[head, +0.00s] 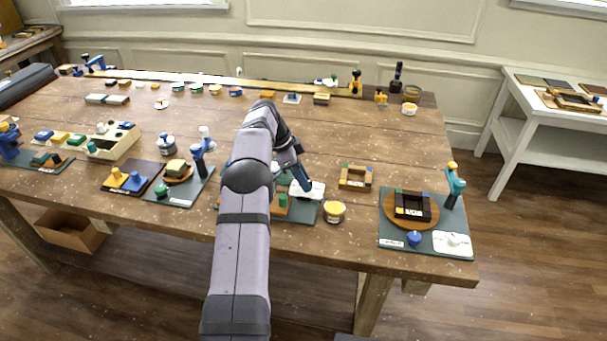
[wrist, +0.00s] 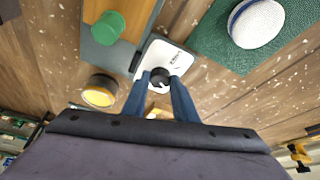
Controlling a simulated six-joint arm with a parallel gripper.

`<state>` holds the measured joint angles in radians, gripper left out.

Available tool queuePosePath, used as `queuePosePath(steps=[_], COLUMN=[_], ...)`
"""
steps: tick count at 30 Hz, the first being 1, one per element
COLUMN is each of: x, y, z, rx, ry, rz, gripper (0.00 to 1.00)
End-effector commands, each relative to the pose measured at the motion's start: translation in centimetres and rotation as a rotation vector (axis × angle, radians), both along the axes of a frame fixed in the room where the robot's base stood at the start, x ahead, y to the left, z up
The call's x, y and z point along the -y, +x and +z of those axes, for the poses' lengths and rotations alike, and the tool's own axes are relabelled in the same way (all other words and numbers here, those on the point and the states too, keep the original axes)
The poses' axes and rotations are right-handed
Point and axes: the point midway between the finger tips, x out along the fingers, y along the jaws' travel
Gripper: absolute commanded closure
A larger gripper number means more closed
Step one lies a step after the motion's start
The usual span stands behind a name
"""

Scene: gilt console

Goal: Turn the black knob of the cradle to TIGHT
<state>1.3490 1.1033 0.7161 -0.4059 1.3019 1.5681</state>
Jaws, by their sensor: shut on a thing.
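The black knob (wrist: 160,76) sits on a white plate (wrist: 173,54) in the wrist view. My gripper (wrist: 158,80) is shut on the knob, with one blue finger on each side of it. Small dark lettering shows on the plate, but I cannot read it surely, nor tell the knob's setting. In the head view my gripper (head: 304,187) reaches down to the white plate (head: 318,190), and the knob is hidden there. The cradle's grey-green base (wrist: 100,52) bears a green knob (wrist: 108,27), beside the white plate.
A yellow-topped tub (head: 334,211) stands close right of the cradle; it also shows in the wrist view (wrist: 100,91). A small wooden frame (head: 355,178) lies behind it. Another station with a dark frame (head: 412,205) stands at the right. Bare tabletop (head: 340,130) lies behind my gripper.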

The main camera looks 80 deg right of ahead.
Motion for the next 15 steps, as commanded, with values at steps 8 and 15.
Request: queuePosePath(steps=[8, 15], x=[0.38, 0.48], y=[0.10, 0.14], z=[0.38, 0.32], rx=[0.001, 0.002], ry=[-0.004, -0.006], rz=[-0.103, -0.167], gripper=[0.97, 0.97])
